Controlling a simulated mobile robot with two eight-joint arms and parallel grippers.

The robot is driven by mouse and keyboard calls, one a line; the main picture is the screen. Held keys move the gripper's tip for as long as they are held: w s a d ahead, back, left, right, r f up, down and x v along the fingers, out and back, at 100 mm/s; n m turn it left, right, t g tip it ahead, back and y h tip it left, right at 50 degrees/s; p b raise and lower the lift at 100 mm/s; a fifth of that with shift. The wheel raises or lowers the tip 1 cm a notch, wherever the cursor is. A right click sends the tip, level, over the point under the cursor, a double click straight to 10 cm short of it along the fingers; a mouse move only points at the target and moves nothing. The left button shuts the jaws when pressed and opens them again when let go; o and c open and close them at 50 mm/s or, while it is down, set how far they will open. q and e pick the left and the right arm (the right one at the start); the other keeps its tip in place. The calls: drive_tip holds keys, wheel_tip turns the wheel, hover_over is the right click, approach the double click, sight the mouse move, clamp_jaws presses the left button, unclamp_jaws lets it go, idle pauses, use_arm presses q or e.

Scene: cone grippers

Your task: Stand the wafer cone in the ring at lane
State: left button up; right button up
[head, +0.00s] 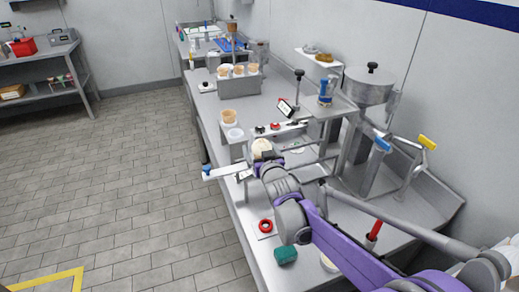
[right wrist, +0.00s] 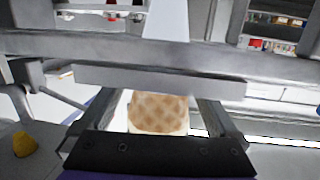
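The wafer cone (right wrist: 158,113) shows as a tan waffle-patterned piece between the two fingers of my right gripper (right wrist: 160,118) in the right wrist view. The fingers flank it closely and appear shut on it. In the head view the pale round top of the cone (head: 262,147) shows at the tip of my right gripper (head: 266,157), above the counter's left edge. The cone's lower part is hidden. I cannot tell which fitting is the lane's ring; a white ring-like piece (head: 235,134) stands just behind the gripper. My left gripper is not in view.
A tan cup (head: 229,116) stands behind the gripper. A grey holder (head: 228,86) with several tan cups is farther back. A white bar with a blue end (head: 222,172) juts over the aisle.

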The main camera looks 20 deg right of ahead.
drive_tip(key=shift+r, duration=0.2)
drive_tip(key=shift+s+r, duration=0.2)
drive_tip(key=shift+s, duration=0.05)
drive_tip(key=p+v, duration=0.1)
drive_tip(key=v, duration=1)
drive_tip(key=shift+s, duration=0.3)
